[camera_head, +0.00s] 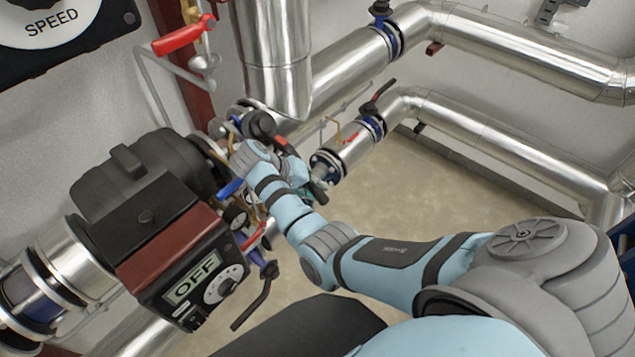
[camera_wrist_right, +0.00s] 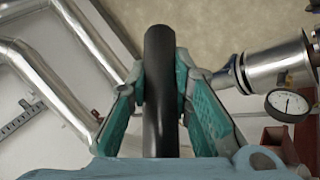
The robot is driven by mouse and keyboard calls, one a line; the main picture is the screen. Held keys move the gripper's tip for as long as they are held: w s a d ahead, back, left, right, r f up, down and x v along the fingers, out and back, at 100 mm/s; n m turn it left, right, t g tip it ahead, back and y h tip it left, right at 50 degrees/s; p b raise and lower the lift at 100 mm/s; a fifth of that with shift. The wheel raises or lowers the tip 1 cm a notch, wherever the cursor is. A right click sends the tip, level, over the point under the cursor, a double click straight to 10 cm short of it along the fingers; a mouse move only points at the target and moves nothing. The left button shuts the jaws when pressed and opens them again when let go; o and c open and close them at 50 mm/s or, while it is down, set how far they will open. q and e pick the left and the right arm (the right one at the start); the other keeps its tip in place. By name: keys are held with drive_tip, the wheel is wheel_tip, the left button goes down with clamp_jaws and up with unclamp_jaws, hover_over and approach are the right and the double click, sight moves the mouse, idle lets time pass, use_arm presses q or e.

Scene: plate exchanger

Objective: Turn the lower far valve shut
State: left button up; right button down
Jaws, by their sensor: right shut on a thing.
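My right gripper (camera_head: 308,190) reaches in among the pipes between the grey pump and a blue-flanged pipe end. In the wrist view, the right gripper's (camera_wrist_right: 163,82) green fingers are closed on both sides of a black lever handle (camera_wrist_right: 159,120). The handle runs lengthwise between them. In the head view my arm hides most of this handle, and the valve body under it cannot be made out. Another black-handled valve (camera_head: 374,119) sits on the lower silver pipe behind, and one more (camera_head: 381,14) is on the upper pipe. My left gripper is not in view.
A pump with a control box reading OFF (camera_head: 199,282) stands at left, close to my wrist. A red lever (camera_head: 183,36) is above it. A pressure gauge (camera_wrist_right: 288,105) shows at right in the wrist view. Bare floor (camera_head: 450,190) lies right of the pipes.

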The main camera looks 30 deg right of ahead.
drive_tip(key=shift+s+a+f, duration=0.1)
drive_tip(key=shift+a+f, duration=0.05)
drive_tip(key=c, duration=1.6)
unclamp_jaws()
drive_tip(key=shift+c, duration=0.2)
drive_tip(key=shift+o, duration=1)
drive_tip(key=shift+a, duration=0.1)
